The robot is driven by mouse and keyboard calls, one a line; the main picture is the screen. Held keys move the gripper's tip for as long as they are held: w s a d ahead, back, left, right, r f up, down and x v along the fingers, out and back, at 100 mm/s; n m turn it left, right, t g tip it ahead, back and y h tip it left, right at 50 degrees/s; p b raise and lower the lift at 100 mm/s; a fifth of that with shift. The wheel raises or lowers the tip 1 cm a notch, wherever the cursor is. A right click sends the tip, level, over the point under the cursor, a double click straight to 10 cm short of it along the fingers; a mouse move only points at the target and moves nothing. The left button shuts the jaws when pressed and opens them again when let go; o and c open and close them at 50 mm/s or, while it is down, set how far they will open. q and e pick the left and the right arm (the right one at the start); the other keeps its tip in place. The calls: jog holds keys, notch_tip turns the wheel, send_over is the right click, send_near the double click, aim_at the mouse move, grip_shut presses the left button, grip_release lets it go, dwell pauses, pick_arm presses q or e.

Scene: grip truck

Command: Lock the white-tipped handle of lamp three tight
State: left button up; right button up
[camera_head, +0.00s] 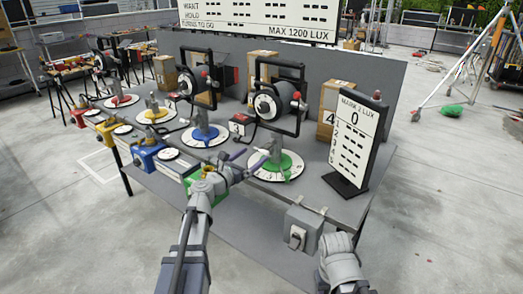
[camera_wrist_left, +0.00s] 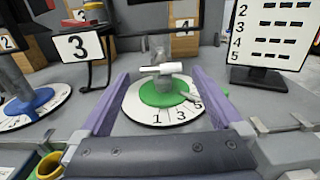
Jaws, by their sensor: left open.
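My left gripper (camera_head: 250,157) is open and empty, its purple fingers pointing toward the lamp with the green base (camera_head: 268,170). In the left wrist view the gripper (camera_wrist_left: 157,76) has its fingers on either side of the numbered white dial (camera_wrist_left: 145,107). A white bar-shaped handle end (camera_wrist_left: 162,69) lies level above the green base, beyond the fingers with no visible contact. The lamp with the blue base (camera_head: 205,135) stands left of it. A card marked 3 (camera_wrist_left: 77,46) stands between the blue and green bases; which lamp it labels is unclear. My right gripper is not in view.
A lux board (camera_head: 354,135) stands at the table's right end. Yellow- and red-based lamps (camera_head: 153,115) are farther left. A grey box with a switch (camera_head: 297,237) is at the front edge. Coloured boxes (camera_head: 145,157) line the front left. A box marked 4 (camera_head: 328,115) stands behind.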

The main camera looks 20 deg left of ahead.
aim_at(260, 150)
pick_arm(q)
jog(key=x, duration=0.5)
jog(key=shift+w+d, duration=0.1)
jog(key=shift+w, duration=0.25)
jog(key=c, duration=1.3)
